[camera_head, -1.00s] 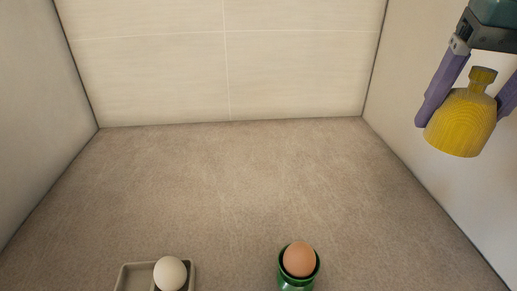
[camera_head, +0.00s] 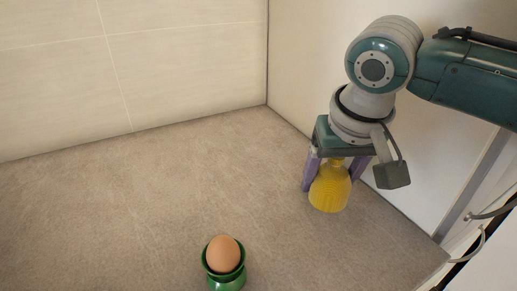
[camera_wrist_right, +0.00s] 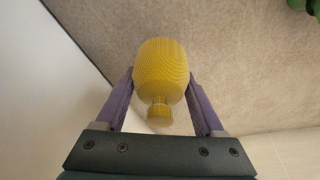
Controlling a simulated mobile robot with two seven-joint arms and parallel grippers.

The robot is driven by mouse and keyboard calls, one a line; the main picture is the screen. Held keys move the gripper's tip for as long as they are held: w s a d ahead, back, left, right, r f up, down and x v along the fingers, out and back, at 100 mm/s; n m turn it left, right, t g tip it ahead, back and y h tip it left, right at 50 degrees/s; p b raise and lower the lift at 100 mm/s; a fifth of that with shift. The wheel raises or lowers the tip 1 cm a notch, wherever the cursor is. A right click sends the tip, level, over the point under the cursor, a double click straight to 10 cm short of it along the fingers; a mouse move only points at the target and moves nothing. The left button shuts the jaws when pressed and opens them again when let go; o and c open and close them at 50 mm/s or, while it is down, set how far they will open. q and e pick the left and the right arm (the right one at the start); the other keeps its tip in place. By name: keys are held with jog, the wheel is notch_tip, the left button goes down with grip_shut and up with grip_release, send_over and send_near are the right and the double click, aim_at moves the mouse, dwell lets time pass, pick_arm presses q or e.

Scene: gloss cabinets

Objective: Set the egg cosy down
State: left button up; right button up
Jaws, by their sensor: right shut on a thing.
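The egg cosy (camera_head: 329,190) is yellow, ribbed and bell-shaped, with a small knob on top. My right gripper (camera_head: 334,178) is shut on it, its purple fingers on either side, and it hangs upright near the right wall in the head view. Whether it touches the counter cannot be told. In the right wrist view the cosy (camera_wrist_right: 161,75) sits between the fingers. A brown egg (camera_head: 223,253) stands in a green egg cup (camera_head: 226,280) at the lower middle, left of the cosy and apart from it. My left gripper is not in view.
The brown-grey counter (camera_head: 150,200) is clear around the cosy and behind the egg cup. A tiled back wall (camera_head: 180,60) and a white side wall (camera_head: 300,60) bound it.

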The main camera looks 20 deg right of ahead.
aim_at(322, 212)
jog(key=shift+f+b, duration=0.35)
jog(key=shift+f, duration=1.65)
jog(key=shift+f, duration=0.2)
jog(key=o, duration=1.3)
jog(key=shift+r, duration=0.1)
